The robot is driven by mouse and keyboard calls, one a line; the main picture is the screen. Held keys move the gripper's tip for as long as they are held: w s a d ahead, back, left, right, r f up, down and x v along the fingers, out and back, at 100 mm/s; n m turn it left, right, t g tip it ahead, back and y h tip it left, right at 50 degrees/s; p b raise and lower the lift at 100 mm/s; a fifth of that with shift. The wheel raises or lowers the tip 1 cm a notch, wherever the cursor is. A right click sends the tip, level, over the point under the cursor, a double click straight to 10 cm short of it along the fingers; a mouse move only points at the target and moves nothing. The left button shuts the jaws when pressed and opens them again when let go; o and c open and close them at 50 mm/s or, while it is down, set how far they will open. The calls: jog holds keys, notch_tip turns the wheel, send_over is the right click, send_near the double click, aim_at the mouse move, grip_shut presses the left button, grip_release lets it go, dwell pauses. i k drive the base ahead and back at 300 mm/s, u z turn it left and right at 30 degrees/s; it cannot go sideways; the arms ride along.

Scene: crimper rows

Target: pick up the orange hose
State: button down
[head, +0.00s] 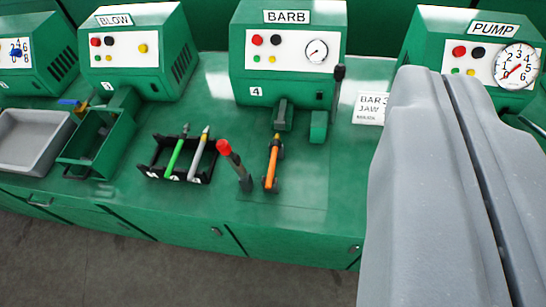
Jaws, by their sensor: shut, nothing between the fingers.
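My gripper (446,80) fills the right side of the head view, large and grey. Its two fingers are shut against each other with a thin dark seam between them, and they are empty. The gripper is to the right of the hose and apart from it.
A red-topped lever (226,150) stands close left of the hose. A black rack (150,172) holds a green hose (176,157) and a grey hose (199,156). The BARB machine (288,85) stands behind. A green bin (88,165) and grey tray (20,160) are left. Bench right of the hose is clear.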

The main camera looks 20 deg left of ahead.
aim_at(275, 144)
jog(key=u, duration=0.05)
jog(key=k, duration=1.55)
jog(key=u, duration=0.3)
jog(key=i, duration=1)
jog(key=z, duration=0.05)
